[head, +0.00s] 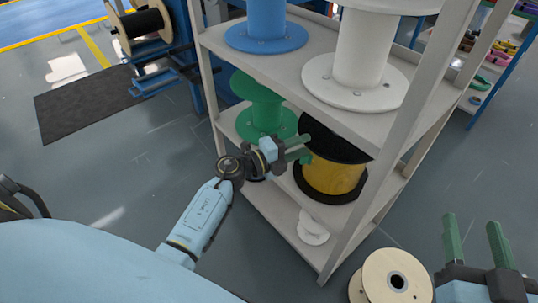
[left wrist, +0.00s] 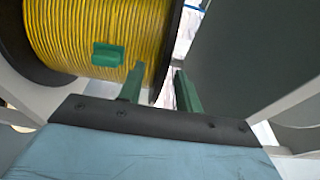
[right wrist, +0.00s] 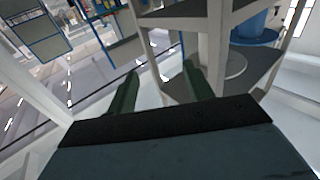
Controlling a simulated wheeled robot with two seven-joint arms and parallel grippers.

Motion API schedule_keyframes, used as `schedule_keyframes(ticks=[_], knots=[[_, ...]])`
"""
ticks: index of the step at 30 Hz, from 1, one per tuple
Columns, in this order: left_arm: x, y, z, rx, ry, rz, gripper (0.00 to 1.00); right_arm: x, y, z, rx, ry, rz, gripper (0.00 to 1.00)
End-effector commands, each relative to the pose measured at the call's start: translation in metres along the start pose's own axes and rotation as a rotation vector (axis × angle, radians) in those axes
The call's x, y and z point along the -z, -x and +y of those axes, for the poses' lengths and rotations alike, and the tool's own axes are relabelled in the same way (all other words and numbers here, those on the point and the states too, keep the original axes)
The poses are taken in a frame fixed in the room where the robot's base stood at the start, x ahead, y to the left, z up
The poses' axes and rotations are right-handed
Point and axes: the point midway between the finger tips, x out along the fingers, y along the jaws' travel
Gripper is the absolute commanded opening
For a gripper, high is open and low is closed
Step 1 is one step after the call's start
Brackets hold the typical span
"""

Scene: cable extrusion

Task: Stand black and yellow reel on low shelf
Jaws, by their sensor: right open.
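The black and yellow reel (head: 333,178) is on the rack's shelf below the white reel, with its black flanges above and below the yellow winding. Its upper part is partly hidden by the shelf above. My left gripper (head: 302,150) is at its left side. In the left wrist view the yellow winding (left wrist: 95,30) fills the upper left. The fingers of the left gripper (left wrist: 160,90) stand apart, with a black flange edge seen between them; whether they press on it is unclear. My right gripper (head: 475,242) is open and empty at the lower right; its fingers also show in the right wrist view (right wrist: 158,88).
The grey rack (head: 395,125) also holds a blue reel (head: 267,25), a white reel (head: 360,50), a green reel (head: 265,105) and a small white reel (head: 313,228) low down. A wooden reel (head: 392,280) is near my right gripper.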

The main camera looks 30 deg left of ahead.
Motion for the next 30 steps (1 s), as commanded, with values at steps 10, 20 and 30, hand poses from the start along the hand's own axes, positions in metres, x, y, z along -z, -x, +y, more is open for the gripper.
schedule_keyframes(ticks=[10, 20, 30], knots=[[0.0, 0.054, -0.001, -0.003, 0.0, -0.001, 0.34, -0.057, 0.018, 0.012, -0.031, 0.007, -0.376, 0.52], [0.0, 0.104, -0.001, -0.002, -0.001, 0.0, 0.34, -0.098, 0.051, 0.022, -0.058, 0.006, -0.676, 0.52], [0.0, 0.12, -0.001, 0.001, -0.001, 0.0, 0.34, -0.11, 0.063, 0.024, -0.066, 0.004, -0.764, 0.52]])
